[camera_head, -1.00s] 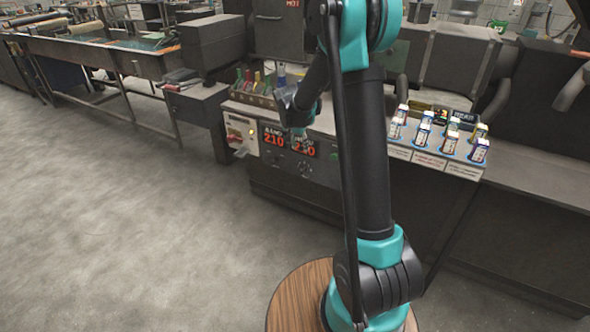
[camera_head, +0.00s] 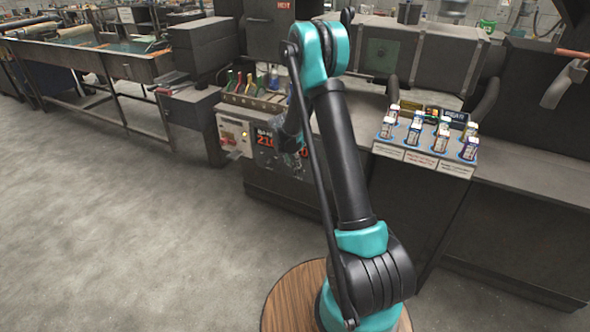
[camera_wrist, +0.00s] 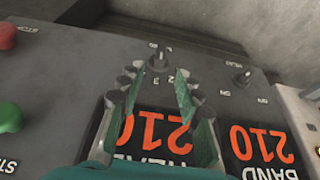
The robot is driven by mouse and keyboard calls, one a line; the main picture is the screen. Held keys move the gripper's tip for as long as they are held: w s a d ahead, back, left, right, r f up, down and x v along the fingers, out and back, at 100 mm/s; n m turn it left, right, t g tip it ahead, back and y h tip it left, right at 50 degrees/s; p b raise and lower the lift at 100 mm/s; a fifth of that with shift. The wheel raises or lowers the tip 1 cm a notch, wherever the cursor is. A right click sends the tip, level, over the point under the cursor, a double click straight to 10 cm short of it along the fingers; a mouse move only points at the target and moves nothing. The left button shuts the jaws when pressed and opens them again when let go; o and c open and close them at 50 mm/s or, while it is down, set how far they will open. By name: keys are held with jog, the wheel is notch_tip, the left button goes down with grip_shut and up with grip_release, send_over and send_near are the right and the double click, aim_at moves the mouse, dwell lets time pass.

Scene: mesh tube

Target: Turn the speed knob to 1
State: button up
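A dark knob (camera_wrist: 159,60) with small numerals printed beside it sits on the dark control panel in the wrist view. It shows just beyond and between the fingertips of my gripper (camera_wrist: 155,82). The fingers are apart and nothing is between them; I cannot tell whether they touch the knob. Its pointer setting is too small to read. A second knob (camera_wrist: 243,77) with ON lettering lies to the right. In the head view my gripper (camera_head: 291,142) is at the panel front, partly covering the displays, and the knob cannot be made out there.
Red 210 displays (camera_wrist: 262,143) lie near my gripper. A red button (camera_wrist: 6,36) and a green button (camera_wrist: 9,117) are at the left of the wrist view. In the head view, several small bottles (camera_head: 440,135) stand on the bench to the right. The floor at left is clear.

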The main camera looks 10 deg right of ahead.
aim_at(295, 169)
jog(key=shift+x, duration=2.8)
grip_shut()
jog(key=shift+a, duration=0.1)
